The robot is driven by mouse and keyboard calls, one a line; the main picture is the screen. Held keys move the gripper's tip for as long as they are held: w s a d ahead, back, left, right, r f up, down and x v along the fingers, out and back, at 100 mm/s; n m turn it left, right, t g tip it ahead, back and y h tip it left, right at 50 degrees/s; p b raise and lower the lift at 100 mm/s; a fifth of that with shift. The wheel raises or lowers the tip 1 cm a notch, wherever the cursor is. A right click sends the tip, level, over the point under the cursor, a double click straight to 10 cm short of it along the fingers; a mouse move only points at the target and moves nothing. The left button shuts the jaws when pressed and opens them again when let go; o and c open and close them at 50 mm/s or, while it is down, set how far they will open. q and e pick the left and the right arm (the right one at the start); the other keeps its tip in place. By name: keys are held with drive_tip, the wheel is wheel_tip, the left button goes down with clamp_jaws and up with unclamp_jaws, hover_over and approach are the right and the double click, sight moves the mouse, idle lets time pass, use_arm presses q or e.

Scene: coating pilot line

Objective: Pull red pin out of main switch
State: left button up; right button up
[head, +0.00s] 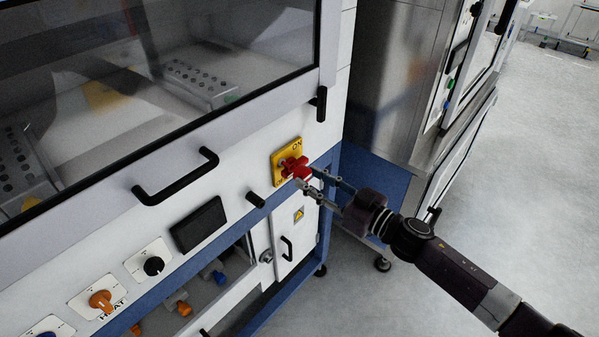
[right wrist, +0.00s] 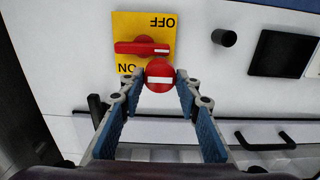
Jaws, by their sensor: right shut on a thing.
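The main switch has a yellow plate (head: 278,156) on the white front panel, with a red handle (head: 293,164). In the right wrist view the plate (right wrist: 125,28) appears upside down and the red handle (right wrist: 140,48) lies across it. The red pin (right wrist: 159,72) shows a round head with a white bar, just in front of the plate's edge. My right gripper (right wrist: 160,82) is shut on it, one fingertip on each side. In the head view the gripper (head: 309,180) reaches in from the right. How deep the pin sits is hidden. My left gripper is out of view.
A black peg (head: 256,200), a black bar handle (head: 176,177) and a dark display (head: 199,223) are on the panel near the switch. An open drawer bay with orange and blue fittings is below. Another machine (head: 395,80) stands behind right; open floor lies at right.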

drive_tip(key=shift+s+d, duration=0.2)
drive_tip(key=shift+d, duration=0.1)
drive_tip(key=shift+s+d, duration=0.15)
drive_tip(key=shift+d, duration=0.1)
drive_tip(key=shift+s+d+p, duration=0.15)
drive_tip(key=shift+d+p, duration=0.05)
drive_tip(key=shift+p, duration=0.2)
drive_tip(key=shift+s+d, duration=0.1)
drive_tip(key=shift+d, duration=0.05)
drive_tip(key=shift+p+v, duration=0.7)
drive_tip(key=shift+v, duration=1.55)
